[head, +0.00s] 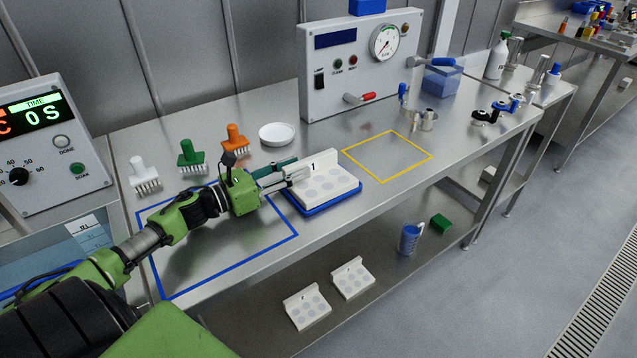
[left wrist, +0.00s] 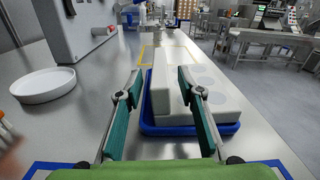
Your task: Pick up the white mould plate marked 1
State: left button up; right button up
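The white mould plate marked 1 (head: 328,184) lies in a shallow blue tray (head: 322,209) on the steel bench. It has round shallow hollows and a raised ridge bearing the "1" along its back. My left gripper (head: 300,168) reaches in from the left at the ridge's left end. In the left wrist view, my left gripper (left wrist: 160,80) is open, with one finger on each side of the line of the ridge of the white plate (left wrist: 168,95). A clear gap shows left of the ridge; whether the right finger touches is unclear. My right gripper is out of view.
A white dish (head: 277,134) and orange (head: 235,140), green (head: 191,156) and white (head: 143,174) pronged tools stand behind my arm. A control box (head: 345,80) stands at the back. The yellow-outlined square (head: 388,156) is empty. Two similar plates (head: 307,309) (head: 353,279) lie on the lower shelf.

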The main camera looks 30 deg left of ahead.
aim_at(311, 159)
pick_arm(q)
jog(key=shift+b+x, duration=0.45)
jog(key=shift+x, duration=2.1)
jog(key=shift+r, duration=0.15)
grip_shut()
